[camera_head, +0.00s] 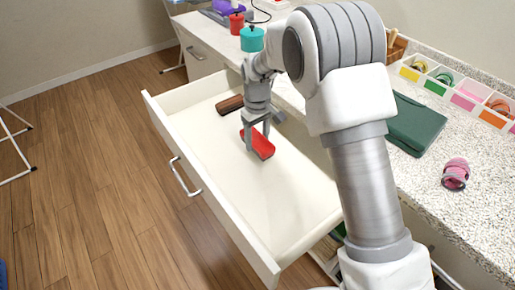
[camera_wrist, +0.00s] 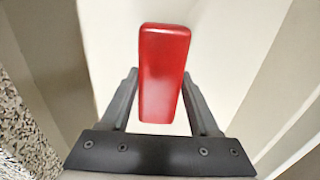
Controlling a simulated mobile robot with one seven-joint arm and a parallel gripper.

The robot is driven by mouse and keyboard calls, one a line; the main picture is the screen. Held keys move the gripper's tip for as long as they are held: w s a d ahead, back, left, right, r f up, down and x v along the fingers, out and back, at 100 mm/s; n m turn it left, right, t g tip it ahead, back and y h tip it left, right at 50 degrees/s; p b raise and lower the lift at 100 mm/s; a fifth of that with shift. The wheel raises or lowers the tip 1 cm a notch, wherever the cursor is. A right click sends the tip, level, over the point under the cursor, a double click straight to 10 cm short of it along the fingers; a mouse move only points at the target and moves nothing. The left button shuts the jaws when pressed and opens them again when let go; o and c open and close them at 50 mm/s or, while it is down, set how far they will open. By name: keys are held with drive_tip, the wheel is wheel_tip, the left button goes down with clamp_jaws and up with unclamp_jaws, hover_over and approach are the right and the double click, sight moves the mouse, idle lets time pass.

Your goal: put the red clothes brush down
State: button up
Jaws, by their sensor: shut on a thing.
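The red clothes brush (camera_head: 262,146) is held between the fingers of my gripper (camera_head: 254,138), low inside the open white drawer (camera_head: 230,192). In the wrist view the red brush (camera_wrist: 163,72) lies lengthwise between the two dark fingers of my gripper (camera_wrist: 161,98), which are shut on it. The pale drawer floor (camera_wrist: 225,50) shows behind it. Whether the brush touches the drawer floor cannot be told.
A brown brush-like object (camera_head: 230,104) lies in the drawer behind my gripper. The front part of the drawer is empty. The speckled counter (camera_head: 425,185) holds a dark green folded thing (camera_head: 415,125), a pink roll (camera_head: 456,173), a divided organizer (camera_head: 455,92) and a teal pot (camera_head: 252,39).

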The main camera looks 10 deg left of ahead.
drive_tip(key=shift+f, duration=1.85)
drive_tip(key=shift+f+b, duration=0.15)
drive_tip(key=shift+b, duration=0.2)
drive_tip(key=o, duration=1.3)
